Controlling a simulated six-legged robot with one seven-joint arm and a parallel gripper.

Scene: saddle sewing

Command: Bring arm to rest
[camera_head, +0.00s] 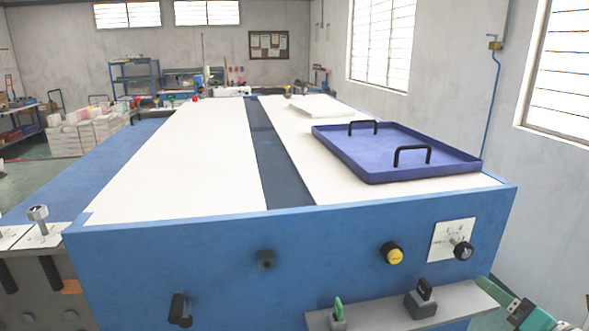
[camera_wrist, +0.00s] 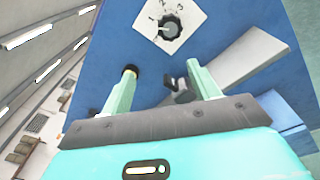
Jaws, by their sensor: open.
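My gripper (camera_wrist: 161,69) is open in the wrist view, with its two pale green fingers apart. I see nothing held between them. The fingers point toward the blue front panel of a machine. A dark clamp-like block shows between and beyond the fingers. A dial knob (camera_wrist: 171,28) on a white plate with numbers is above them in that view.
The blue machine (camera_head: 200,262) has a white top with a blue tray (camera_head: 400,150) at right. Its front carries a yellow button (camera_head: 392,254), the dial knob (camera_head: 461,250) and a grey shelf (camera_head: 375,317) with a black-handled block (camera_head: 421,300). Floor shows at left.

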